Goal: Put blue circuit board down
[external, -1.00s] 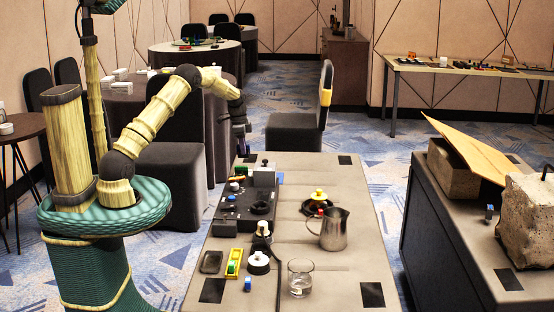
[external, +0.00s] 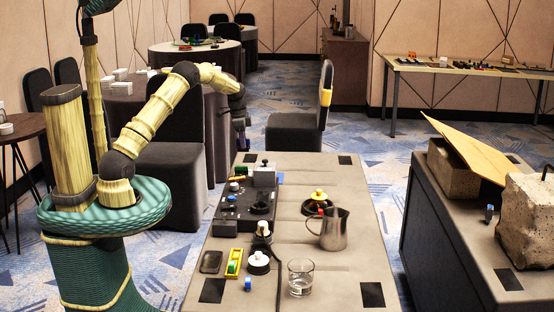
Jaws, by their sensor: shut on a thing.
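My gripper (external: 242,144) hangs at the far left corner of the long grey table (external: 350,260), pointing down. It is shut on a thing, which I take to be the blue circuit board. The board itself is too small and dark against the gripper to make out. Whether it touches the tabletop cannot be told from this view.
A dark panel with knobs (external: 230,212) and a grey box (external: 265,176) stand on the table near the gripper. A steel pitcher (external: 333,232), a glass (external: 300,278) and a yellow tray (external: 234,262) are nearer. The table's far middle is clear.

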